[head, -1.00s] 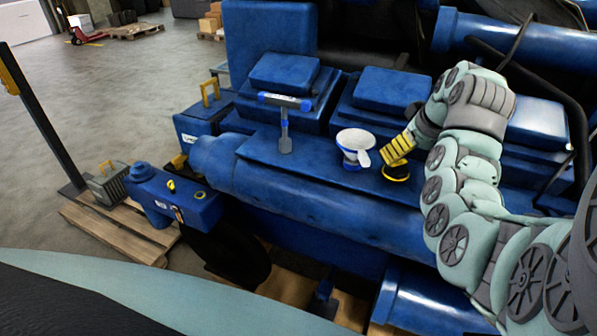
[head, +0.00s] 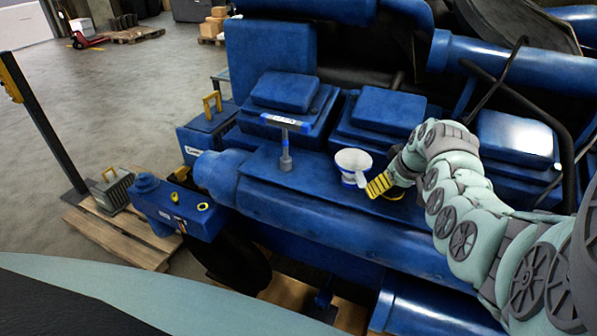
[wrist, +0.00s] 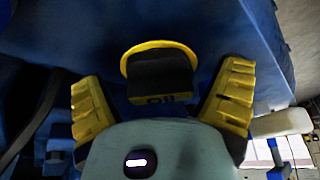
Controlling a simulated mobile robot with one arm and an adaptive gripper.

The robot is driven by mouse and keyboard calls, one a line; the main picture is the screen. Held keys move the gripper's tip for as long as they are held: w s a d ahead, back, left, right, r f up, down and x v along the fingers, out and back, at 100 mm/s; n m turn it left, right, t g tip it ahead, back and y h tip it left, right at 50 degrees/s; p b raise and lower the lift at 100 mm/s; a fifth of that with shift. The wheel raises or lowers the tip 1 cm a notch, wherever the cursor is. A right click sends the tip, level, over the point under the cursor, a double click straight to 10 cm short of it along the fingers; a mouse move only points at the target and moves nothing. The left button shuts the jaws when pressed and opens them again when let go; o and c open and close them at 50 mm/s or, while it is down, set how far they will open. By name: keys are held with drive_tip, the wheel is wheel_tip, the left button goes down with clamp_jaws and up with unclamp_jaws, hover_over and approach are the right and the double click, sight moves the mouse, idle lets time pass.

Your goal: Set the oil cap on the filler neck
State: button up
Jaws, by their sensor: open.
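The oil cap (wrist: 160,74) is black with "OIL" lettering and a yellow ring. In the wrist view it lies ahead of my gripper (wrist: 165,92), in the gap between the two spread yellow fingers, with no visible contact. In the head view my gripper (head: 381,186) is low over the blue engine's flat top and hides most of the cap (head: 392,194). A yellow-rimmed opening (head: 203,206) shows on the blue unit at the left. I cannot tell whether this is the filler neck.
A white funnel-like cup (head: 353,162) stands just left of my gripper. A T-shaped tool (head: 285,140) stands upright further left. Raised blue covers (head: 385,95) line the back of the ledge. A grey caged box (head: 112,190) rests on the pallet (head: 130,240).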

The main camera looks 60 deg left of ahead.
drive_tip(key=shift+f, duration=0.1)
drive_tip(key=shift+c, duration=0.4)
drive_tip(key=c, duration=1.2)
